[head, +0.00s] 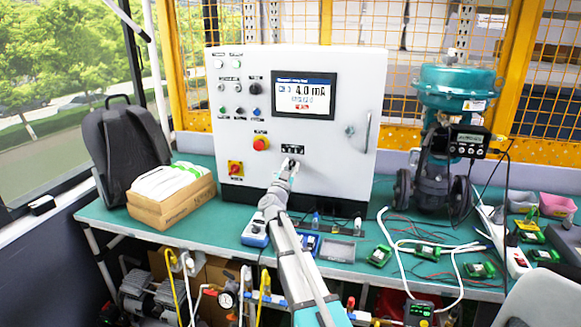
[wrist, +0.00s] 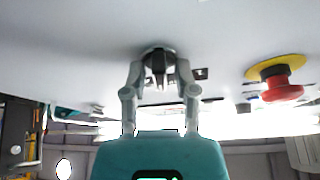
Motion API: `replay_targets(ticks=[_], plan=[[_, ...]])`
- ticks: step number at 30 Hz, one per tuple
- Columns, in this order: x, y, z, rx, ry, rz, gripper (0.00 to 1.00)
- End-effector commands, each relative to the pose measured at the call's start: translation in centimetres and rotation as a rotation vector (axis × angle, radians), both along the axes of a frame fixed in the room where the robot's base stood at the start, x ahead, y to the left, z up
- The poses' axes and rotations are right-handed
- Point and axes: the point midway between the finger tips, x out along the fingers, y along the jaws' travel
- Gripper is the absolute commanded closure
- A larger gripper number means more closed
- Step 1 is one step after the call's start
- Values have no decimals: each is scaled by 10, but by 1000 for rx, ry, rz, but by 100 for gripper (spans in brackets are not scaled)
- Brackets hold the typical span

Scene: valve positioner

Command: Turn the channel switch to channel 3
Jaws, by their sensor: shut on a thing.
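The channel switch (wrist: 158,53), a dark rotary knob, is on the light grey cabinet front (head: 225,95), below the display. My gripper (head: 291,163) reaches up to it from the front in the head view and covers most of it. In the wrist view, my gripper (wrist: 159,74) has one finger on each side of the knob and is shut on it. A small black label (head: 292,149) sits just above the switch in the head view. The switch's pointer and channel marks cannot be read in either view.
The display (head: 304,96) reads 4.0 mA. A red button (head: 260,143) is left of the switch; a red button on yellow (wrist: 282,82) shows in the wrist view. A cardboard box (head: 170,205) and the teal valve (head: 457,85) flank the cabinet. Circuit boards and cables lie at right.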

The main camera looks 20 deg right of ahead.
Motion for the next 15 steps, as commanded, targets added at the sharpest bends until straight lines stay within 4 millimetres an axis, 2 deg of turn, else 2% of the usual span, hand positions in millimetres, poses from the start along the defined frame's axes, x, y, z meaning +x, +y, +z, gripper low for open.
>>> replay_targets(ticks=[6,7,8,9,15], plan=[[1,1,0,-2,1,1,100],[1,1,0,-2,1,1,61],[1,1,0,-2,1,1,55],[1,1,0,-2,1,1,50],[1,0,0,-2,1,0,50]])
